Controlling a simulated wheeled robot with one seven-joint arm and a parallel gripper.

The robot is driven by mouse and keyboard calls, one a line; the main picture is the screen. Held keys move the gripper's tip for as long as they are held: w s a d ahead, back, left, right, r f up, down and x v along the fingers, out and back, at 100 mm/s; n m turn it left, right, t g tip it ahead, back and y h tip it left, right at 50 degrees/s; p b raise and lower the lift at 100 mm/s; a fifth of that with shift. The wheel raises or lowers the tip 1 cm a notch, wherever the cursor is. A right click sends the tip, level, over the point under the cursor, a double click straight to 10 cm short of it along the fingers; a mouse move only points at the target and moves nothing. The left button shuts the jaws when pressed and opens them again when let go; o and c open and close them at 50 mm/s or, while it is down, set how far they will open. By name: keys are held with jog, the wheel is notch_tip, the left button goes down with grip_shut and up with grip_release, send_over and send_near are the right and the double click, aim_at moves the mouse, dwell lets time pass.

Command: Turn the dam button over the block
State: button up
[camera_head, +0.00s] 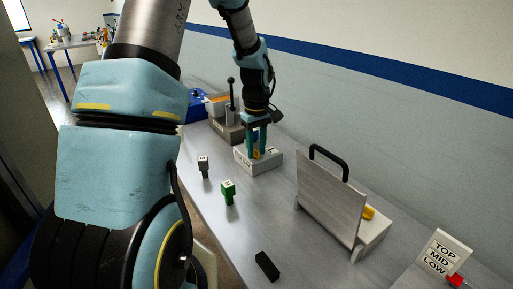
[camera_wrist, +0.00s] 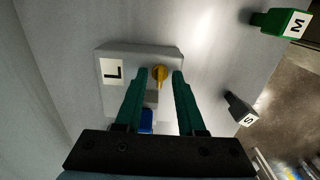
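A pale grey block-like base (camera_head: 264,166) stands on the bench. In the wrist view the base (camera_wrist: 130,54) has a white label with the letter L on its left part. A yellow button (camera_wrist: 159,72) with a narrow tail sits on it, the tail pointing down in the picture. A blue piece (camera_wrist: 147,121) shows below, partly hidden by my gripper. My gripper (camera_wrist: 161,73) is open, with one finger on each side of the button and gaps visible. In the head view my gripper (camera_head: 257,154) reaches down over the base.
A grey S block (camera_head: 204,166) and a green M block (camera_head: 228,191) stand nearby. A black bar (camera_head: 267,266) lies in front. A slanted metal plate with a black handle (camera_head: 329,195) stands right, near a TOP/MID/LOW sign (camera_head: 443,255). A lever box (camera_head: 228,130) stands behind.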

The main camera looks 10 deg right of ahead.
grip_shut()
jog(key=shift+m, duration=0.3)
dwell(0.3)
jog(key=m, duration=0.3)
jog(key=shift+m, duration=0.4)
jog(key=m, duration=0.4)
jog(key=shift+r+m+p, duration=0.1)
jog(key=shift+m+p, duration=0.2)
jog(key=shift+p, duration=0.05)
jog(key=m+p, duration=0.1)
jog(key=m, duration=0.3)
jog(key=shift+m, duration=0.3)
jog(key=shift+w+m+p, duration=0.1)
jog(key=shift+m+p, duration=0.35)
jog(key=shift+m, duration=1.65)
grip_release()
